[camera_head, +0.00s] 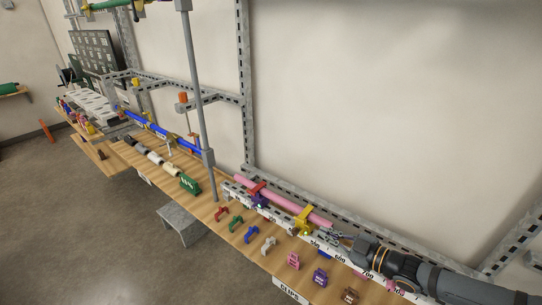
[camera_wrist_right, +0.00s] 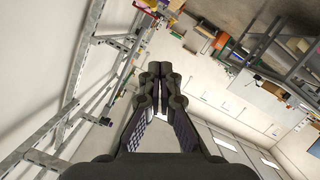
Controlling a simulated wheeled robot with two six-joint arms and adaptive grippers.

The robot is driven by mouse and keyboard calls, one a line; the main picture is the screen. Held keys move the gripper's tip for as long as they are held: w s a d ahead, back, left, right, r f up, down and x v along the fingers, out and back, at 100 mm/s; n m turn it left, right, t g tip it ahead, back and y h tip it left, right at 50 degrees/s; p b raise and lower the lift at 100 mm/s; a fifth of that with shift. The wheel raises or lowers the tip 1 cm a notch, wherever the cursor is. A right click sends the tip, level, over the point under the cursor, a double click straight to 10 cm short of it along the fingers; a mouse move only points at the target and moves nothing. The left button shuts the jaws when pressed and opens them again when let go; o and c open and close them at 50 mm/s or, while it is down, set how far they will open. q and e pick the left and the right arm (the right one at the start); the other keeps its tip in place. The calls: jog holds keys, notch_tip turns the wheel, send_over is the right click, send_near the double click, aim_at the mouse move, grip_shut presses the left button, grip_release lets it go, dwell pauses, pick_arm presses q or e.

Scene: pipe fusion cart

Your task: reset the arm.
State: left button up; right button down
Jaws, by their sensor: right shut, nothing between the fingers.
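My right arm comes in from the lower right in the head view. Its gripper (camera_head: 335,238) points left along the rear of the wooden bench, close to the right end of the pink pipe (camera_head: 283,200). In the right wrist view the two dark fingers of the right gripper (camera_wrist_right: 157,72) are together at the tips, with nothing between them. The wrist view looks along the fingers toward blurred, distant frames and the room. My left gripper is in neither view.
A yellow clamp (camera_head: 305,219) and a red clamp hold the pink pipe on a metal rail. Several coloured clips, including a pink one (camera_head: 293,261) and a purple one (camera_head: 320,277), stand along the bench front. A grey post (camera_head: 196,85) rises left of them. A blue pipe (camera_head: 160,131) lies farther left.

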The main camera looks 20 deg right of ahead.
jog(key=s+a+f+m+g+h, duration=0.4)
jog(key=s+f+m+h, duration=0.15)
jog(key=f, duration=0.35)
jog(key=s+m+g+h, duration=0.3)
jog(key=s+m+g, duration=0.3)
jog(key=s, duration=0.5)
jog(key=s+d+f+g+b, duration=0.1)
jog(key=s+f+b, duration=0.1)
jog(key=f, duration=1.4)
jog(key=s+d+f+b, duration=0.1)
jog(key=f, duration=1.4)
jog(key=s+d+f+g+b, duration=0.1)
jog(key=s+f+b, duration=0.1)
jog(key=s+f, duration=1.5)
jog(key=shift+s+d+f, duration=0.2)
jog(key=shift+s+f, duration=0.2)
jog(key=shift+s, duration=0.15)
